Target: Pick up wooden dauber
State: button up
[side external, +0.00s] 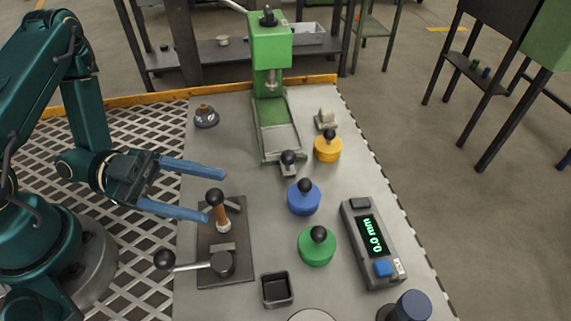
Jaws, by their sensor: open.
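A brown, wood-coloured upright piece (222,218) with a black ball top (214,197) stands on a dark fixture plate (235,275); it looks most like the wooden dauber, but I cannot be sure. My gripper (215,195) is open and empty, with two blue fingers pointing right. In the picture, the black ball lies between the fingertips, and the lower fingertip comes close to the brown piece. I cannot tell the height of the fingers above it or whether they touch it.
Blue (304,202), green (317,252) and yellow (328,151) knobbed discs stand right of the fixture. A lever with a black ball (164,260) sticks out left. A green press (270,50) stands at the back, a gauge reading 0.0 mm (370,240) at right, a small black tray (277,302) in front.

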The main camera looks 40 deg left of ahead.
jog(key=shift+x, duration=2.85)
grip_shut()
